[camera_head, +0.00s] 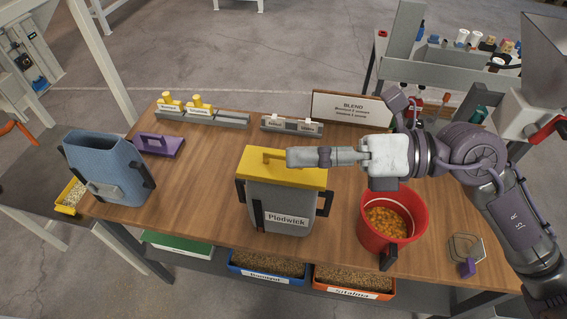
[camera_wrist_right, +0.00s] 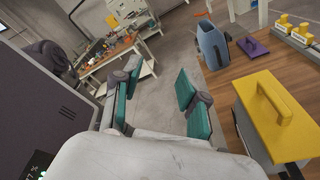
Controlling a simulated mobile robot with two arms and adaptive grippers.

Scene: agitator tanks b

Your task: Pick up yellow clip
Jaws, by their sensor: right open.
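Two yellow clips, one at left (camera_head: 168,101) and one at right (camera_head: 199,105), sit upright side by side on a grey rail (camera_head: 232,118) at the back left of the table. White labels show below them. The clips also show at the upper right edge of the right wrist view (camera_wrist_right: 285,23). My right gripper (camera_head: 292,157) appears over the yellow lid of a grey bin in the head view, well apart from the clips. Its teal fingers are spread and empty in the right wrist view (camera_wrist_right: 158,82). My left gripper is not in view.
The grey bin (camera_head: 267,210) with its yellow handled lid (camera_head: 258,176) stands mid-table. A blue bin (camera_head: 105,170) and purple lid (camera_head: 155,147) are at left, a red bucket (camera_head: 366,231) at right. A sign (camera_head: 352,107) stands at the back. Wood left of the grey bin is clear.

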